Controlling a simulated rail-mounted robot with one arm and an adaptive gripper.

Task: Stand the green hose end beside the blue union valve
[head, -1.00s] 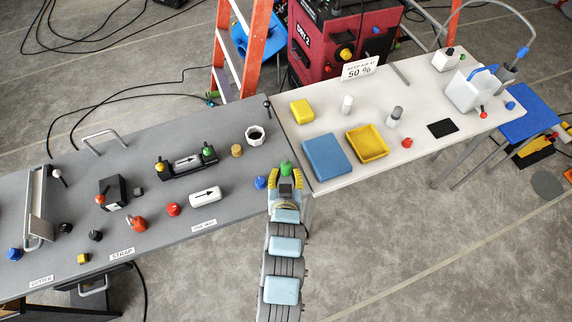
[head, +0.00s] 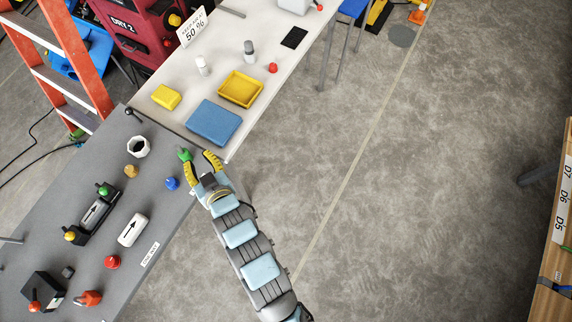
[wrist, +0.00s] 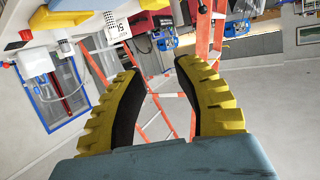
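The green hose end (head: 184,154) shows in the head view near the right corner of the grey table, just off my left fingertip. It looks upright; its lower part is hidden by the finger. The blue union valve (head: 172,183) sits on the grey table a little below and left of it, apart from it. My gripper (head: 197,158) is at the table corner with its fingers spread. In the wrist view my gripper (wrist: 157,66) is open with nothing between its fingers, and neither the hose end nor the valve shows.
On the grey table (head: 160,215) are a white hex ring (head: 138,147), an orange-tan knob (head: 131,171), a white arrow-marked cylinder (head: 133,230) and a black filter assembly (head: 92,214). The white table (head: 285,73) holds a blue pad (head: 214,122) and yellow tray (head: 240,89).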

